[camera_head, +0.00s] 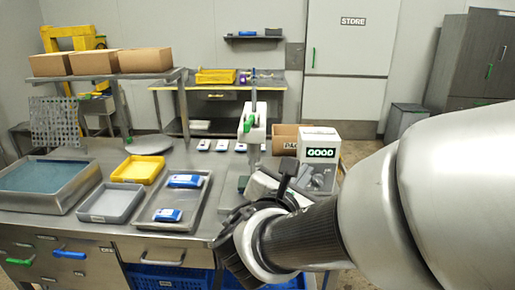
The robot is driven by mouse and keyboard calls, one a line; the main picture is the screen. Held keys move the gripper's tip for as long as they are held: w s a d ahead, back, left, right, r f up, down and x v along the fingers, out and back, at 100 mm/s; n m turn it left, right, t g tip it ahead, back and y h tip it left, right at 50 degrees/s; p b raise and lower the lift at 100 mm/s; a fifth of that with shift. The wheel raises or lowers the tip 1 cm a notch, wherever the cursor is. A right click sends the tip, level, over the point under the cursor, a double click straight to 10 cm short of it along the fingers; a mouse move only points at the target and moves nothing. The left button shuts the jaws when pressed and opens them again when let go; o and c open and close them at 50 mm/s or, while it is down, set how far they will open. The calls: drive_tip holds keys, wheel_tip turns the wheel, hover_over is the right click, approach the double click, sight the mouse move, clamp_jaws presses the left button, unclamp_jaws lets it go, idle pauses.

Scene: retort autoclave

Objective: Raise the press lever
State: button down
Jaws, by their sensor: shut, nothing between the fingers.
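The press (255,132) stands toward the back of the steel workbench, a pale head on an upright metal column. A green-gripped lever (249,123) shows at the front of its head. My arm reaches in from the right, and my gripper (288,168) is just below and to the right of the press head, apart from the green grip in the picture. Its fingers are small and dark here, shut and empty. My wrist and gripper hide part of the press's lower area and the bench around it.
On the steel bench (70,212) are a tray with blue-grey contents (40,205), a yellow bin (138,168), a grey bin (111,220) and a metal tray (198,211) holding blue-and-white packs. A box marked GOOD (320,143) stands right of the press. Cardboard boxes (94,62) sit on a raised shelf.

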drive_tip(key=w+a+f+n+t+y+b, duration=0.1)
drive_tip(key=a+n+y, duration=0.5)
drive_tip(key=a, duration=0.6)
drive_tip(key=shift+w+a+f+n+t, duration=0.2)
drive_tip(key=shift+f+n+t, duration=0.35)
drive_tip(key=shift+n+t, duration=0.45)
drive_tip(key=w+r, duration=0.3)
drive_tip(key=w, duration=0.8)
drive_tip(key=shift+d+r, duration=0.25)
drive_tip(key=shift+r, duration=0.15)
